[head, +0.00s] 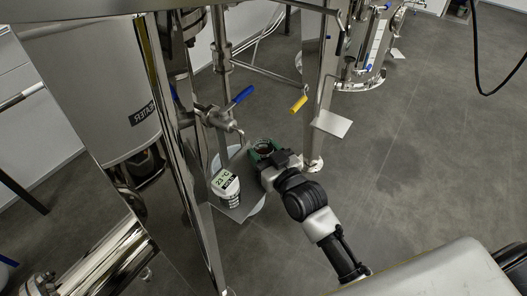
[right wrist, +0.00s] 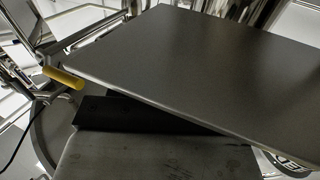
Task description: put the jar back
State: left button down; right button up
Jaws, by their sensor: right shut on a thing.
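My right gripper (head: 265,160) reaches in from the lower right in the head view. It is shut on a small round thing with a green rim and dark reddish middle, which looks like the jar (head: 263,148). The jar is at the far edge of a small grey shelf plate (head: 238,207); I cannot tell whether it touches the plate. In the right wrist view a large grey plate (right wrist: 200,70) fills much of the picture and the jar is not clearly visible. My left gripper is not in view.
A white container with a "23" label (head: 226,187) stands left of the jar. A blue-handled valve (head: 240,96) and a yellow handle (head: 298,104) are close behind, the latter beside a steel leg (head: 318,75). A tank (head: 95,80) stands left. Open floor lies right.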

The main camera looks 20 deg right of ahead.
jog(key=o, duration=1.1)
jog(key=shift+s+r, duration=0.1)
jog(key=v, duration=1.1)
jog(key=shift+s+d, duration=0.1)
jog(key=shift+s, duration=0.3)
